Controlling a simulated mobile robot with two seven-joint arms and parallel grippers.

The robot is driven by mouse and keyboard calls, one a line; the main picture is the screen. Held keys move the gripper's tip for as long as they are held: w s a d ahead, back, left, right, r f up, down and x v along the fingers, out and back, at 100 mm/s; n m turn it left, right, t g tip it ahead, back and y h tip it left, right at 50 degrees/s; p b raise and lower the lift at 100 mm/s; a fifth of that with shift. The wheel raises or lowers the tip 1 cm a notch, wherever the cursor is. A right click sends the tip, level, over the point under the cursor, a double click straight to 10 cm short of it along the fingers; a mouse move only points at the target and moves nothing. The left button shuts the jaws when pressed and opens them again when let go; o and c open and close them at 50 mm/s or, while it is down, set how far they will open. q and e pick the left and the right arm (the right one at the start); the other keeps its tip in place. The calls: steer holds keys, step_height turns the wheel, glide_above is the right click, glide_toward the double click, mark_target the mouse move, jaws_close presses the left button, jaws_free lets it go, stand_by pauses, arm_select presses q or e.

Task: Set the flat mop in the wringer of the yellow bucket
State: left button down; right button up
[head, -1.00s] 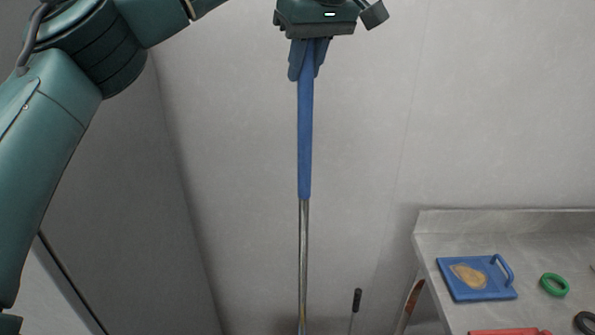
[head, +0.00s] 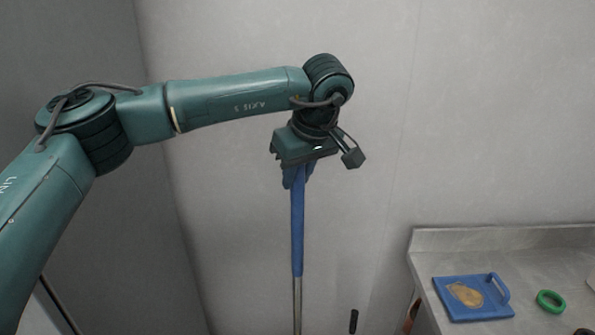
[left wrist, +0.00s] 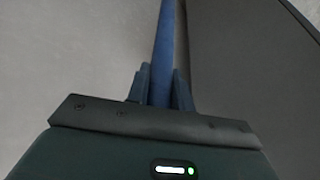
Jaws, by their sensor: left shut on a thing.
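The flat mop's blue handle (head: 297,225) hangs nearly upright in the head view, with its metal pole (head: 297,300) running out of the bottom of the picture. My left gripper (head: 299,176) is shut on the upper end of the blue handle. In the left wrist view, the blue handle (left wrist: 165,45) stands between the two fingers of the same gripper (left wrist: 158,85). The mop's head, the yellow bucket and its wringer are out of view. My right gripper is not in view.
A grey metal counter (head: 425,240) stands at the lower right, with a blue board (head: 450,300) bearing a brown patch and a green ring (head: 550,302) on it. A dark upright handle (head: 353,320) shows near the counter's left side. Bare walls stand behind and to the left.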

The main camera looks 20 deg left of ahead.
arm_select(q)
steer(key=shift+f, duration=0.1)
steer(key=c, duration=1.2)
jaws_free()
steer(key=shift+c, duration=0.2)
steer(key=b+v, duration=0.1)
steer(key=v, duration=1.1)
